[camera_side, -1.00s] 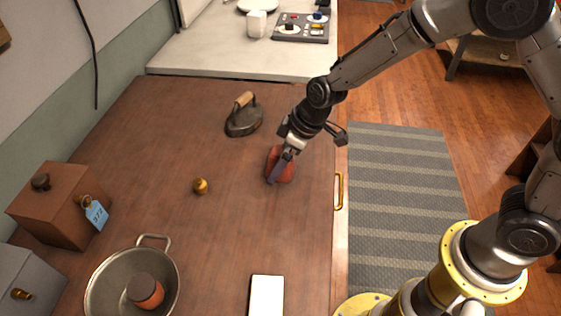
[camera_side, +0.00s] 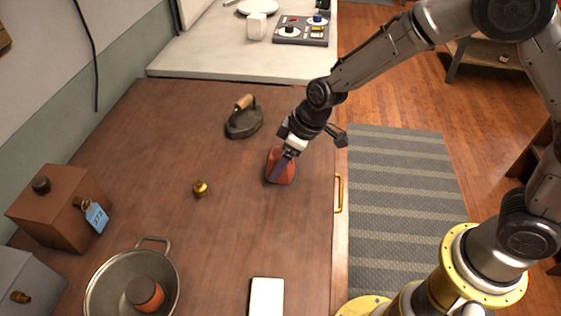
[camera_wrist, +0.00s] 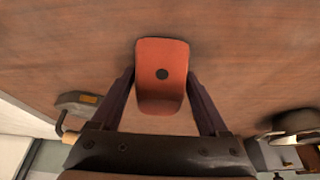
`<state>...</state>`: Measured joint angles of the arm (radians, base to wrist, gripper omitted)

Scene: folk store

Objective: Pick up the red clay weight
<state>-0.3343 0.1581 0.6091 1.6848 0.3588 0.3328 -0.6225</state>
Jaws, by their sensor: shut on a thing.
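The red clay weight (camera_side: 279,168) is a reddish block on the brown wooden tabletop, right of the tabletop's middle in the side view.
A flat iron (camera_side: 244,120) stands behind the weight and a small brass weight (camera_side: 200,188) lies to the left. A metal pan (camera_side: 108,262) holding a dark and orange piece (camera_side: 146,293), a wooden box (camera_side: 62,206) and a white block (camera_side: 267,296) are nearer the front. Bare wood surrounds the weight.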

